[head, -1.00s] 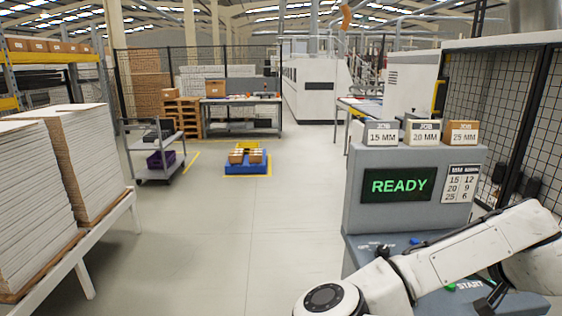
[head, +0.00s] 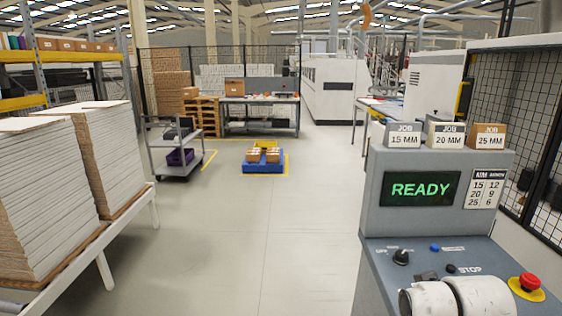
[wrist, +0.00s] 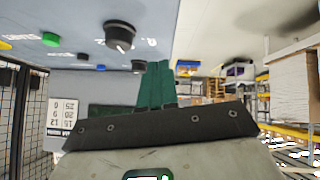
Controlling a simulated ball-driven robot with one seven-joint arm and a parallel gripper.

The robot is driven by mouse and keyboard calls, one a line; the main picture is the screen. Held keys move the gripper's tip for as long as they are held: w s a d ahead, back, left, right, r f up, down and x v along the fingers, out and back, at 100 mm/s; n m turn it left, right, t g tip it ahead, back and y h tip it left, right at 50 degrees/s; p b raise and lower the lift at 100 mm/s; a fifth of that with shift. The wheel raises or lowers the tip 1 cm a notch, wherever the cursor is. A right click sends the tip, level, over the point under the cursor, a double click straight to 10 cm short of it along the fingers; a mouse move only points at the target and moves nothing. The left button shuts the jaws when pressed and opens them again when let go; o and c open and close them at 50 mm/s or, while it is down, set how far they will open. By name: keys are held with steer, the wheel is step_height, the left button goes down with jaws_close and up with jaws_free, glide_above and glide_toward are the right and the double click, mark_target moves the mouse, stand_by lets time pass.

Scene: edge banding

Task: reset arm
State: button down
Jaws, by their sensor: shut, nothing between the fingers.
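My gripper (wrist: 155,86) shows in the wrist view with its two green fingers together and nothing between them. It is in front of the grey control console, whose panel fills the upper left there, with a black knob (wrist: 120,33), a green button (wrist: 50,39) and a blue button (wrist: 100,68). I cannot tell the exact gap, but no contact shows. In the head view only white links of my arm show at the bottom right, over the console (head: 372,215); the gripper is out of that view. The console screen (head: 421,190) reads READY.
JOB blocks marked 15, 20 and 25 MM (head: 446,134) stand on the console. A red stop button (head: 530,282) is at its right. Board stacks (head: 50,205) stand at left. A grey cart (head: 172,150) and a blue platform (head: 263,167) are farther back. The middle floor is clear.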

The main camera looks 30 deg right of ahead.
steer(key=s+a+f+n+g+y, duration=0.1)
steer(key=s+a+f+n+y, duration=0.2)
steer(key=a+f, duration=0.65)
steer(key=s+a+f+n+g+y, duration=0.15)
steer(key=s+a+f, duration=0.35)
steer(key=a, duration=0.8)
steer(key=s+d+f+m+g, duration=0.1)
steer(key=s+d+f+g, duration=0.1)
steer(key=s+f, duration=0.4)
steer(key=s+g, duration=0.1)
steer(key=s, duration=0.2)
steer(key=shift+s+f+g, duration=0.25)
steer(key=shift+f+g, duration=0.05)
steer(key=shift+g, duration=0.05)
steer(key=shift+d+y, duration=0.1)
steer(key=shift+y, duration=0.15)
